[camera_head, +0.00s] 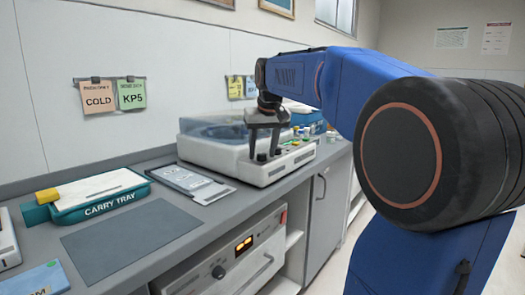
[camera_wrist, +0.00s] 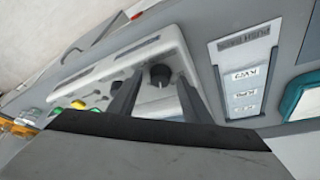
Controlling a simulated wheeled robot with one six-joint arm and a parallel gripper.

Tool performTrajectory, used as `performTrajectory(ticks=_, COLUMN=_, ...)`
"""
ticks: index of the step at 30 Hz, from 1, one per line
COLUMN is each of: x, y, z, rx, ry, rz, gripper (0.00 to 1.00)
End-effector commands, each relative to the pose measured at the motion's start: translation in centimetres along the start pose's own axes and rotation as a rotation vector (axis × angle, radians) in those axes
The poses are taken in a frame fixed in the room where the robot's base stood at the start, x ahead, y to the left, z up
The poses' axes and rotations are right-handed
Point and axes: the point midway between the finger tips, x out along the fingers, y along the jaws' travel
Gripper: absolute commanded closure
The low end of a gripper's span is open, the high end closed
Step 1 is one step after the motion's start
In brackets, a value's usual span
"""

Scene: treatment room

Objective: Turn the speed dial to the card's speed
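A white machine with a clear bluish lid (camera_head: 215,128) stands on the counter; its front panel carries dark knobs and coloured buttons. In the wrist view a round black dial (camera_wrist: 160,74) with a light pointer mark shows between my fingertips; its scale is unreadable. My gripper (camera_head: 264,150) is above the panel, fingers pointing down and apart; in the wrist view the gripper (camera_wrist: 158,84) has a finger on each side of the dial. I cannot tell whether they touch it. Cards hang on the wall: an orange COLD card (camera_head: 98,97) and a green KP5 card (camera_head: 131,94).
A flat panel with labelled slips (camera_head: 190,181) lies left of the machine. A teal carry tray (camera_head: 105,208) with a yellow block and a grey mat (camera_head: 130,240) are farther left. Below is an appliance with a lit display (camera_head: 243,245). Yellow cards (camera_head: 235,87) hang behind my arm.

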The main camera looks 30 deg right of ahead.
Motion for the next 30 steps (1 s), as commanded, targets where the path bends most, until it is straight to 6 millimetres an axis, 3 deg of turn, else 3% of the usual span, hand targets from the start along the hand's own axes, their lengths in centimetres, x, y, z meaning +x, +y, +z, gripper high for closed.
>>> performTrajectory(ticks=7, x=-0.3, y=0.0, z=0.0, rx=0.0, ry=0.001, rz=0.0, gripper=0.55)
performTrajectory(ticks=11, x=-1.5, y=0.0, z=-0.1, rx=0.0, ry=0.002, rz=0.0, gripper=0.55)
performTrajectory(ticks=30, x=-13.8, y=0.0, z=-0.1, rx=0.0, ry=0.003, rz=0.0, gripper=0.55)
